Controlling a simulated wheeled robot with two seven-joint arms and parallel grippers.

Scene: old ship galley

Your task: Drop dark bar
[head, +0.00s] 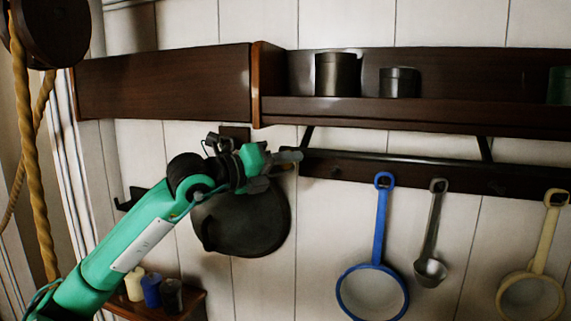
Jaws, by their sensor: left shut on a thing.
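The dark bar (395,158) runs lengthwise below the shelf, in front of a dark wooden board on the wall. Thin dark struts join it to the shelf's underside near each end. My left gripper (287,157) is at the bar's left end, its fingers pointing right, and is shut on it. The fingers are small and dark here, so the exact grip is hard to make out. My right gripper is not in view.
A dark pan (245,222) hangs behind my left wrist. A blue strainer (381,220), a grey ladle (431,235) and a cream strainer (541,250) hang below the bar. Tins (337,75) stand on the shelf (420,116) above. A rope (30,150) hangs at left.

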